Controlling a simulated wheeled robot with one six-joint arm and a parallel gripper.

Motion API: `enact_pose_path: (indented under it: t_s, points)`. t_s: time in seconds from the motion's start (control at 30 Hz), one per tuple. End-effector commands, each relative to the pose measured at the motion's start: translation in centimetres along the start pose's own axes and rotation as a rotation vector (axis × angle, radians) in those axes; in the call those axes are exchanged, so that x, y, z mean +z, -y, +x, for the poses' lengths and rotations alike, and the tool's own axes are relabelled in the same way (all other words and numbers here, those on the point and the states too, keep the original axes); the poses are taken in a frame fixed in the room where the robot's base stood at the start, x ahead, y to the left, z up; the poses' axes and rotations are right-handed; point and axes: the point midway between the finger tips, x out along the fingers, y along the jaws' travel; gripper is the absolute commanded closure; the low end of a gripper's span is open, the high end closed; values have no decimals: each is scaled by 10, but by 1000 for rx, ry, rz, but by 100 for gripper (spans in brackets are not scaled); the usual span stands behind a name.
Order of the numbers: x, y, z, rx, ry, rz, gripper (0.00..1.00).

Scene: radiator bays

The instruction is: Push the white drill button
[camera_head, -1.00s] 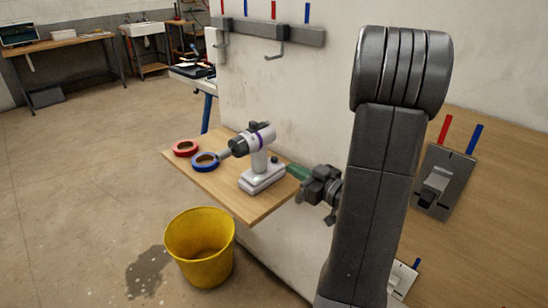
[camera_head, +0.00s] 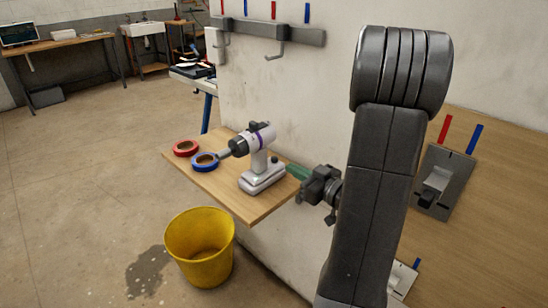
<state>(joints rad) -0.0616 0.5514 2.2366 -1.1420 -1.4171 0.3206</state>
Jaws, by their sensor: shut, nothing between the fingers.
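A white drill (camera_head: 262,162) with a purple band and a dark chuck stands upright on its base on a wooden shelf board (camera_head: 225,192). Its chuck points left. A white button cannot be made out for certain on the drill at this size. My gripper (camera_head: 291,169) is just right of the drill, its dark body at the shelf's right edge. A green part at its front points left toward the drill's handle and base. The fingers look shut and empty. A small gap seems to separate them from the drill, but touching cannot be ruled out.
A blue tape roll (camera_head: 205,162) and a red tape roll (camera_head: 186,148) lie left of the drill. A yellow bucket (camera_head: 200,250) stands on the floor below. The wall (camera_head: 290,100) rises behind the shelf, with a hook rail (camera_head: 265,32) above.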

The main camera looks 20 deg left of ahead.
Motion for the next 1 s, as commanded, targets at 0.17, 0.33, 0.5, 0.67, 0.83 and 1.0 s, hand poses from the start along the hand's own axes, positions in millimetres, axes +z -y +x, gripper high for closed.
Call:
enact_pose_path:
  t_s: [0.17,0.33,0.5,0.67,0.83,1.0]
  points:
    - [0,0,0,0,0,0,100]
    - [0,0,0,0,0,0,100]
    - [0,-1,0,0,1,0,100]
    - [-1,-20,4,-7,22,3,100]
    - [-7,-52,6,-8,72,12,100]
    - [-11,-67,6,-4,102,20,100]
